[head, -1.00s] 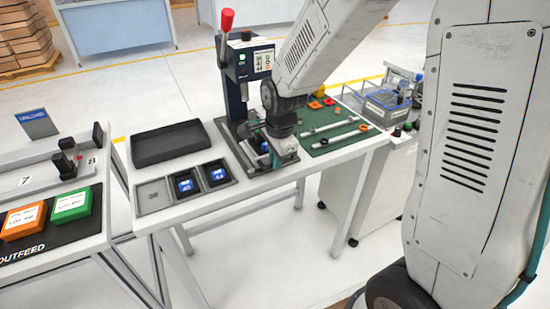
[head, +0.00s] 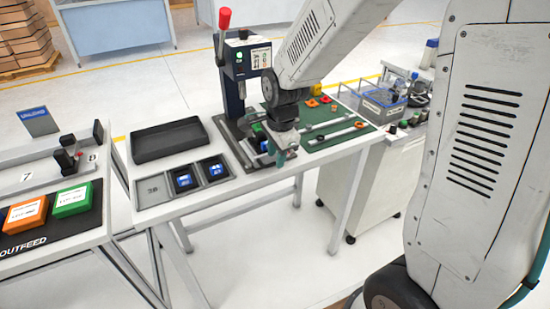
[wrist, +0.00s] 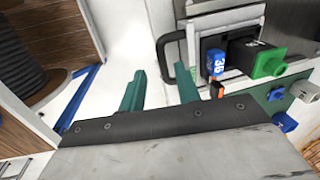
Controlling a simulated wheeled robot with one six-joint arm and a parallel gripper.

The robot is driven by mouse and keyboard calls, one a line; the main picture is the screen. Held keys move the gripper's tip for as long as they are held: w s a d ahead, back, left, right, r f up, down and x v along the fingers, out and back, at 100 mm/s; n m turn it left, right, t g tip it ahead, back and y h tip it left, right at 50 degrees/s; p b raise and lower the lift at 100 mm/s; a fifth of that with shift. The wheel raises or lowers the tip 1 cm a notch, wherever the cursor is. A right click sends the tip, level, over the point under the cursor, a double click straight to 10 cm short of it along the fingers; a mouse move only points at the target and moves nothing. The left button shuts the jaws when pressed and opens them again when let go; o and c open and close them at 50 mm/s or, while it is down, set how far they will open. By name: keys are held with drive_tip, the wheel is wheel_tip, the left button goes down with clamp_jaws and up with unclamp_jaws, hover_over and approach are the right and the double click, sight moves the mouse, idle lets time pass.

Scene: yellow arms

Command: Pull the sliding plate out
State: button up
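The press (head: 236,75) with a red-topped lever stands at the back of the white table. Its metal base and sliding plate are partly hidden by my arm in the head view. In the wrist view, the grey sliding plate (wrist: 203,20) shows with a black loop handle (wrist: 160,60) at its left side. A blue block marked 36 (wrist: 216,63) and a black-and-green part (wrist: 262,58) sit by the plate. My gripper (wrist: 160,72) has two teal fingers apart, with nothing clamped. The handle's outer bar appears between the fingertips; contact cannot be told. In the head view, my gripper (head: 281,157) is near the table's front edge.
A black tray (head: 168,131) and several shallow bins (head: 152,192) lie left of the press. A green mat (head: 312,142) with rods and small coloured parts lies right. A white cart (head: 366,185) stands beyond. The floor in front of the table is clear.

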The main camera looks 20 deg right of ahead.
wheel_tip(320, 180, up, 6)
drive_tip(key=s, duration=0.1)
idle(0.5)
drive_tip(key=s+d+r+n, duration=0.1)
drive_tip(key=s+r+n, duration=0.3)
drive_tip(key=s+n, duration=0.4)
drive_tip(key=s+d+r+n, duration=0.2)
drive_tip(key=s+r+n, duration=0.3)
drive_tip(key=s, duration=1.1)
drive_tip(key=shift+s+r+n+g, duration=0.15)
drive_tip(key=shift+s+n+g, duration=0.2)
drive_tip(key=shift+n, duration=1.55)
